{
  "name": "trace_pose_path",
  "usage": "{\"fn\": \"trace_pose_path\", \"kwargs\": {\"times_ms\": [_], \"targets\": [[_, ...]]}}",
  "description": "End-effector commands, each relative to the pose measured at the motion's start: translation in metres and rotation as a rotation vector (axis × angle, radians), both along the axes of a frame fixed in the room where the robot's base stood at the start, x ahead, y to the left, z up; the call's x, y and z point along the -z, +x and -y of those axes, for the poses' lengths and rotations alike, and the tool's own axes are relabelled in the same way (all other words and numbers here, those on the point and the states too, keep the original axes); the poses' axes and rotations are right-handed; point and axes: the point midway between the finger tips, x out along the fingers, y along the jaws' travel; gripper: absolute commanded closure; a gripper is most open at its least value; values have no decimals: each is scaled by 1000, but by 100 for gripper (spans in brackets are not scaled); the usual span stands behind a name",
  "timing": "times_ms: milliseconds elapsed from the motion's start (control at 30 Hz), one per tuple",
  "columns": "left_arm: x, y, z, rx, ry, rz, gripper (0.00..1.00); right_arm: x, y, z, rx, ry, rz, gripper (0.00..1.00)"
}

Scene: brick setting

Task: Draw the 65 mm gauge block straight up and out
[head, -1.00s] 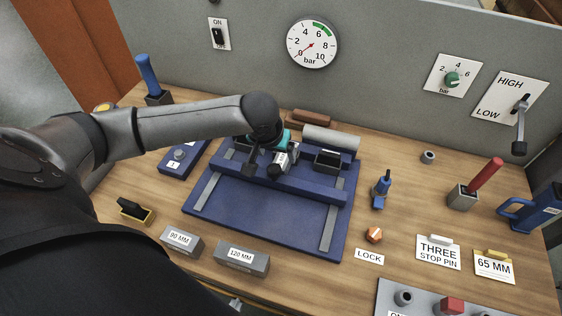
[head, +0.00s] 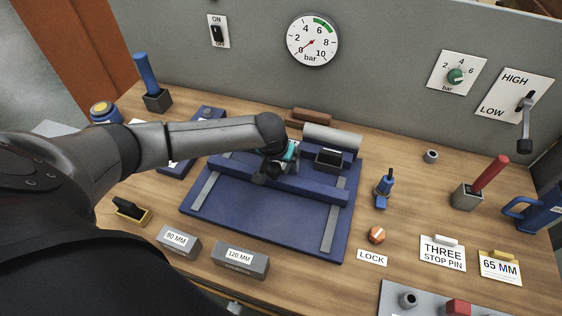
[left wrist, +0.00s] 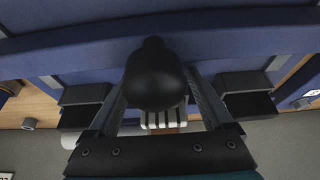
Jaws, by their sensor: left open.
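My left gripper (head: 275,170) is over the crossbar of the blue fixture (head: 265,215) and hides part of it in the head view. In the left wrist view the two fingers of my left gripper (left wrist: 158,75) are apart, on either side of a rounded black knob (left wrist: 155,78). A pale ribbed metal piece (left wrist: 163,119) shows behind the knob. I cannot make out a block marked 65 mm; the gripper hides that part of the fixture. A card reading 65 MM (head: 499,267) lies at the right. My right gripper is not in view.
Blocks marked 90 MM (head: 178,242) and 120 MM (head: 240,261) stand at the front left. A dark open box (head: 330,158) sits on the fixture right of the gripper.

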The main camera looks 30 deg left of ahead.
Motion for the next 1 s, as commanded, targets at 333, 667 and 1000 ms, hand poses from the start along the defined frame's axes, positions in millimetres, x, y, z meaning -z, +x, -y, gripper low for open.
{"fn": "trace_pose_path", "kwargs": {"times_ms": [333,667,1000], "targets": [[0,0,0,0,0,0,52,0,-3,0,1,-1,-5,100],[0,0,0,-1,0,0,89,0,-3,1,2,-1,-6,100],[0,0,0,0,0,-1,60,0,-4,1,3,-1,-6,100]]}}
